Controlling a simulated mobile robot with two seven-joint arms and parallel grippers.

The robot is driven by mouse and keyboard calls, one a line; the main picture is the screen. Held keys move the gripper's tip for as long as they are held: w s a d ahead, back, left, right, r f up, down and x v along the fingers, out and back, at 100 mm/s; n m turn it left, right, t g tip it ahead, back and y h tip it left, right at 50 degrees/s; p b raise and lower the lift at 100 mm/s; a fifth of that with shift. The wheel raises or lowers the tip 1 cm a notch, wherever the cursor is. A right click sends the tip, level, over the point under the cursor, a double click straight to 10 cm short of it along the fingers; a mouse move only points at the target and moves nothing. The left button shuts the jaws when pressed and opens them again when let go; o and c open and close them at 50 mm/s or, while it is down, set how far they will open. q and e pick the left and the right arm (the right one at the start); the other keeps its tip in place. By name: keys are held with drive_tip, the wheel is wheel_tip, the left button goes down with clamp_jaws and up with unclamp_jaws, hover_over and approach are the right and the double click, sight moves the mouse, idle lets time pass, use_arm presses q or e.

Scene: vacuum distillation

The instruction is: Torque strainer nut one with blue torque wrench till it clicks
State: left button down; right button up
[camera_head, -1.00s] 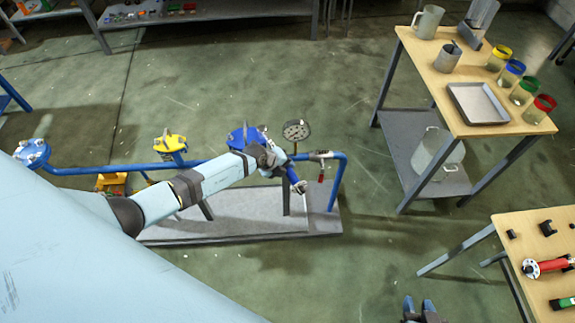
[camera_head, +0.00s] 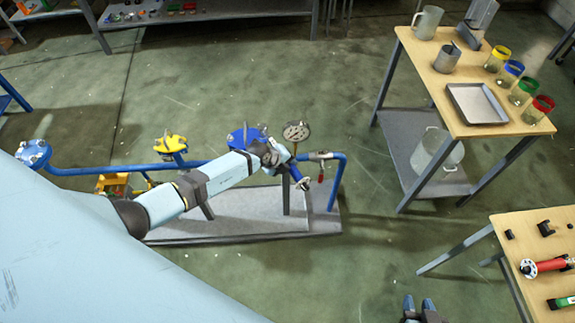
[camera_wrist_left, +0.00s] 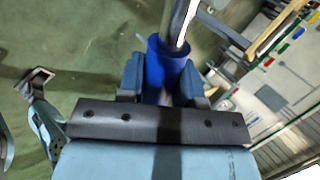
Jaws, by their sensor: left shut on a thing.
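My left gripper (camera_head: 284,163) is shut on the blue torque wrench (camera_head: 295,173), beside the pressure gauge. In the left wrist view the gripper (camera_wrist_left: 162,80) has a finger on each side of the wrench's blue handle (camera_wrist_left: 165,63), and a metal shaft runs up out of the picture. A blue flanged fitting (camera_head: 242,138) stands on the pipe just behind my wrist, partly hidden. I cannot make out strainer nut one or whether the wrench touches a nut. My right gripper (camera_head: 419,306) is at the bottom edge, fingers apart and empty.
The blue pipe (camera_head: 105,170) with a yellow fitting (camera_head: 171,145) and a gauge (camera_head: 297,131) runs above a grey base plate (camera_head: 323,215). A wooden table (camera_head: 449,92) with jars stands at upper right; a second table (camera_head: 510,262) holds tools at lower right. Floor between is clear.

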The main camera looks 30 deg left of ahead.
use_arm(q)
drive_tip(key=shift+r, duration=3.65)
drive_tip(key=shift+w, duration=0.1)
